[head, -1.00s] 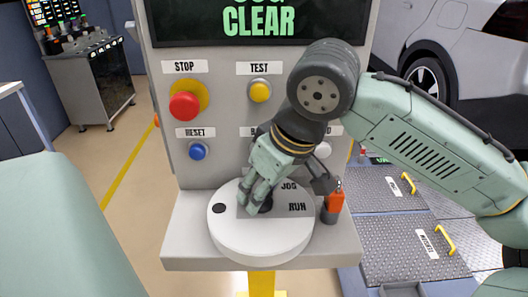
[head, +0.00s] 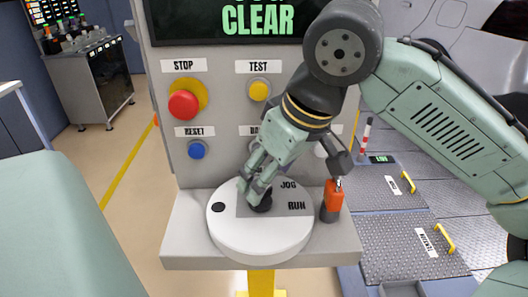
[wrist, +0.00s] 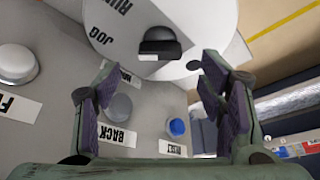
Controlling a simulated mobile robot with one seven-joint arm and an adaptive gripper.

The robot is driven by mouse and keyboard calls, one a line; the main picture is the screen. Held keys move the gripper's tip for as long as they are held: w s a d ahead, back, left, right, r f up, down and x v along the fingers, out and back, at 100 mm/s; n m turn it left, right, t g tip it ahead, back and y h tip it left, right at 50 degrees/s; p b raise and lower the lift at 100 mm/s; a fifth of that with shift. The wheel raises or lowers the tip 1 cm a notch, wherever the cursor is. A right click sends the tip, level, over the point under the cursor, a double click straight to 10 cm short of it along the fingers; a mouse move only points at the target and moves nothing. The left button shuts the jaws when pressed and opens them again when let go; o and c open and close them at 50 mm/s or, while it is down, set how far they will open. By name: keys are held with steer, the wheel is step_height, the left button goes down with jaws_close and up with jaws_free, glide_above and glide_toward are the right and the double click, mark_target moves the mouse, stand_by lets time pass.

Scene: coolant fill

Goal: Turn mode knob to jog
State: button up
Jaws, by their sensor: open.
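The mode knob (head: 264,204) is a small black knob on a white round dial (head: 236,238) with a grey plate marked JOG and RUN. In the wrist view the knob (wrist: 160,40) shows whole, with a light mark on its near edge. I cannot tell surely which label it points to. My gripper (head: 252,188) is open and empty, its fingers just above and behind the knob in the head view, partly covering it. In the wrist view, the gap between the fingers (wrist: 160,72) holds nothing, and the knob lies just beyond the fingertips.
The panel behind has a red STOP button (head: 183,104), a yellow TEST button (head: 259,90), a blue RESET button (head: 196,150) and other buttons partly hidden by my arm. An orange-topped item (head: 333,197) stands just right of the dial. A dark screen reading CLEAR (head: 258,20) is above.

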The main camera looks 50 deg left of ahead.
steer(key=v, duration=0.7)
steer(key=shift+r, duration=0.2)
steer(key=shift+d, duration=0.1)
